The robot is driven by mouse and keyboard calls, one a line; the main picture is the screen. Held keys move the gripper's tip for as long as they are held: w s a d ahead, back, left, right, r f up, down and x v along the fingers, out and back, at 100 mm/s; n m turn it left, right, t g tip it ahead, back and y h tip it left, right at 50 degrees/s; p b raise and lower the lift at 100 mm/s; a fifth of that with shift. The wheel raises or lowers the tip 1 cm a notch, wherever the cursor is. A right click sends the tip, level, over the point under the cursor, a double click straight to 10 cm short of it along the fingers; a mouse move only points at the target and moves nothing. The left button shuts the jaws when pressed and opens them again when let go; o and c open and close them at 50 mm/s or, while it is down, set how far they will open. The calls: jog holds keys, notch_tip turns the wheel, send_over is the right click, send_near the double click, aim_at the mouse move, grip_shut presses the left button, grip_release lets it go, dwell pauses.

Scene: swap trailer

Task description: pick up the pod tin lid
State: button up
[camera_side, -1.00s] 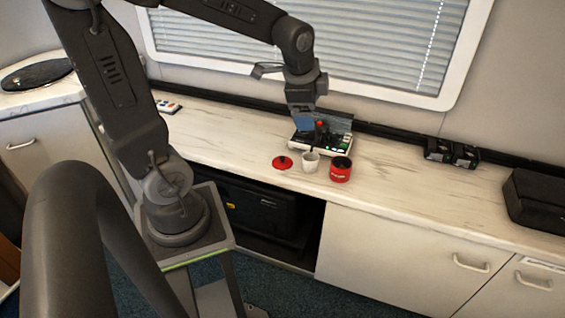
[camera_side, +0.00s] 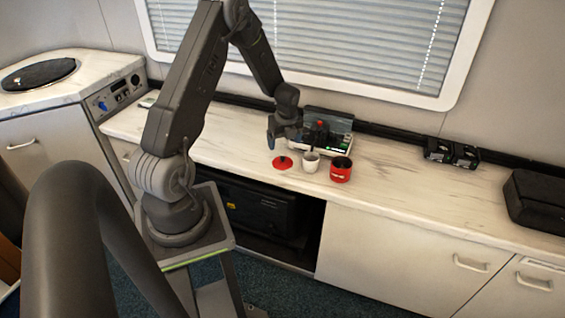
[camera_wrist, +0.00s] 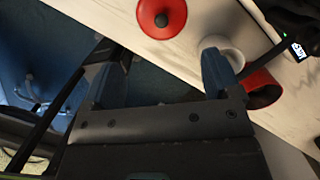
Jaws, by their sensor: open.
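The pod tin lid is a red disc (camera_side: 283,163) with a dark knob, lying flat near the counter's front edge. In the wrist view the lid (camera_wrist: 162,16) is at the top, beyond my fingers and between their lines. My gripper (camera_side: 271,141) is above the counter, just behind and above the lid, apart from it. In the wrist view my gripper (camera_wrist: 165,72) shows two bluish fingers spread wide with nothing between them. The red tin (camera_side: 341,170) stands open to the right, and it also shows in the wrist view (camera_wrist: 262,92).
A white cup (camera_side: 310,162) stands between lid and tin, close to the right finger in the wrist view. A device with a raised panel (camera_side: 328,132) stands behind them. Black boxes (camera_side: 451,152) and a dark case (camera_side: 536,200) are farther right. The counter between is clear.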

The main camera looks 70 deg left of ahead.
aim_at(283, 157)
jog(key=f, duration=0.4)
jog(key=shift+a+f, duration=0.1)
jog(key=shift+a, duration=0.2)
jog(key=shift+w+a+f, duration=0.1)
jog(key=shift+a+f, duration=0.1)
jog(key=shift+f, duration=0.65)
jog(key=shift+a+f, duration=0.25)
jog(key=shift+f, duration=0.55)
jog(key=shift+w+a+f, duration=0.1)
jog(key=shift+a+f, duration=0.1)
jog(key=shift+f, duration=0.65)
jog(key=shift+c, duration=0.5)
jog(key=shift+s+f, duration=0.1)
jog(key=c, duration=1.1)
